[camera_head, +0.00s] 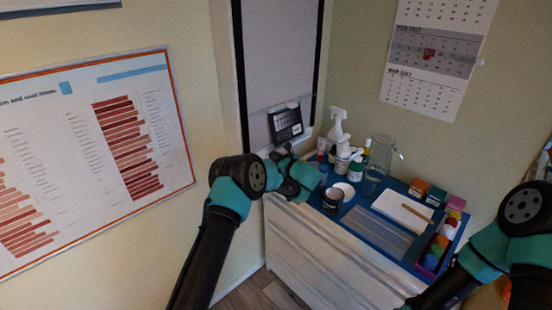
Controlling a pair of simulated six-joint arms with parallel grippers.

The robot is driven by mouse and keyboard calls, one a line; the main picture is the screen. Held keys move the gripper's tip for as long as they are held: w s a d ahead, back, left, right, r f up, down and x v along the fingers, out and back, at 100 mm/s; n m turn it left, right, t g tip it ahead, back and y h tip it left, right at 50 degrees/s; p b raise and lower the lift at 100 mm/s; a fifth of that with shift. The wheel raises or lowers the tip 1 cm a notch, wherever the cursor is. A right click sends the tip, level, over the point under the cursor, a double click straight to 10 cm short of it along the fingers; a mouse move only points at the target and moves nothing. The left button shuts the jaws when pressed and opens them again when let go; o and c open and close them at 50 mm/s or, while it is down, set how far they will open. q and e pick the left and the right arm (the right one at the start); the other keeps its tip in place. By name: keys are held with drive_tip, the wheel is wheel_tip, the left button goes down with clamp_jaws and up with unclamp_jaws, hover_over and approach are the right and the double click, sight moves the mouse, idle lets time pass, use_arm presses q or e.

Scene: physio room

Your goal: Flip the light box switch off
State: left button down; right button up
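The light box (280,55) is a tall pale grey panel in a dark frame on the wall at the upper middle. A small dark rectangular piece (286,124) with a pale edge sits at its lower part. I cannot make out which part is the switch. My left gripper (303,178) is just below the light box, over the back left corner of the cabinet, with no object seen in it. Its fingers are small and dark, and I cannot tell how far they are apart. My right arm comes in at the lower right, and its gripper is outside the picture.
A white cabinet (325,255) with a blue top holds spray bottles (338,127), a glass jug (378,165), a dark jar (333,200), a white tray (402,210) and small boxes. A chart (95,150) hangs left, a calendar (433,50) right.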

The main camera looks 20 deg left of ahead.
use_arm(q)
drive_tip(key=shift+a+r+g, duration=0.3)
drive_tip(key=shift+a, duration=0.5)
drive_tip(key=v, duration=1.5)
drive_tip(key=shift+f, duration=0.5)
drive_tip(key=shift+d, duration=0.15)
